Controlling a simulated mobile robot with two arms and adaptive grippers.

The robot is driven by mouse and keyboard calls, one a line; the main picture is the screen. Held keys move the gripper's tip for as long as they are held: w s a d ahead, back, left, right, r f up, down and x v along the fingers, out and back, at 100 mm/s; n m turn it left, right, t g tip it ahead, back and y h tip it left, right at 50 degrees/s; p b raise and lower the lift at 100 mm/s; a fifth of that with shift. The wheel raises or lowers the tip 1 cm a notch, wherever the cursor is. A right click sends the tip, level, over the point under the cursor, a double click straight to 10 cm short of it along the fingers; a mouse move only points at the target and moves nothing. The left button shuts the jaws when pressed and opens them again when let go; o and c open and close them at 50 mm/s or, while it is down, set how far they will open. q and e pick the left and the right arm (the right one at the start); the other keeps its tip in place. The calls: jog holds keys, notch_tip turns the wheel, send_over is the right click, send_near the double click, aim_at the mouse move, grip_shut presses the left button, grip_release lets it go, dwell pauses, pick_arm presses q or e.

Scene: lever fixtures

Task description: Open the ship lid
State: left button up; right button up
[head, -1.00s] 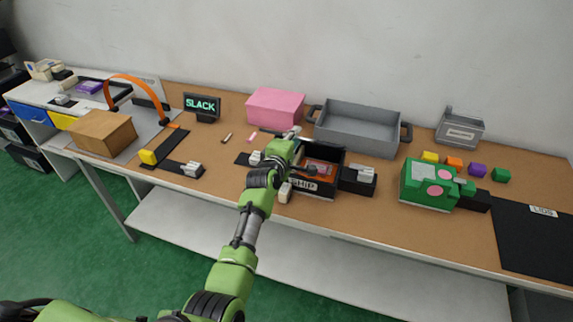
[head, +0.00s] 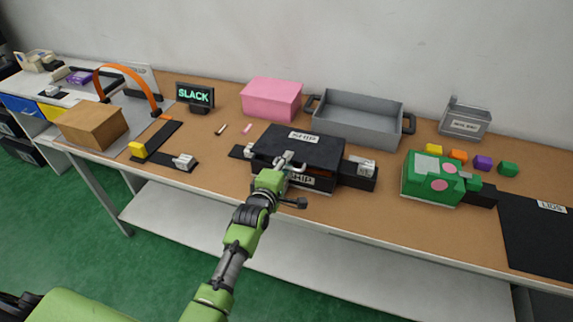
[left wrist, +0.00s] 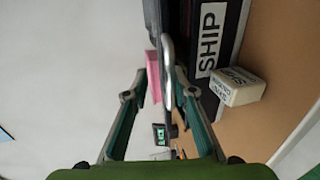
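The black ship box (head: 318,183), marked SHIP on its front, stands on the bench. A silver loop handle (head: 298,167) sits at the lid's front and also shows in the left wrist view (left wrist: 168,60). My left gripper (head: 293,180) is at the box's front by this handle. In the left wrist view its fingers (left wrist: 158,95) are apart, with the handle near the right finger; contact is unclear. My right gripper is out of view.
A white labelled block (left wrist: 238,87) is beside the box. A pink box (head: 272,100) and grey bin (head: 358,120) stand behind. A green box (head: 432,180) is to the right, a SLACK sign (head: 195,97) to the left.

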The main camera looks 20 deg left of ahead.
pick_arm(q)
jog(key=shift+r, duration=0.1)
jog(key=r+p+v, duration=0.2)
jog(key=p+v, duration=1)
jog(key=v, duration=0.3)
jog(key=shift+s+p, duration=0.15)
jog(key=shift+p, duration=0.15)
dwell(0.8)
jog(key=shift+d+r, duration=0.1)
jog(key=shift+r, duration=0.05)
dwell(0.4)
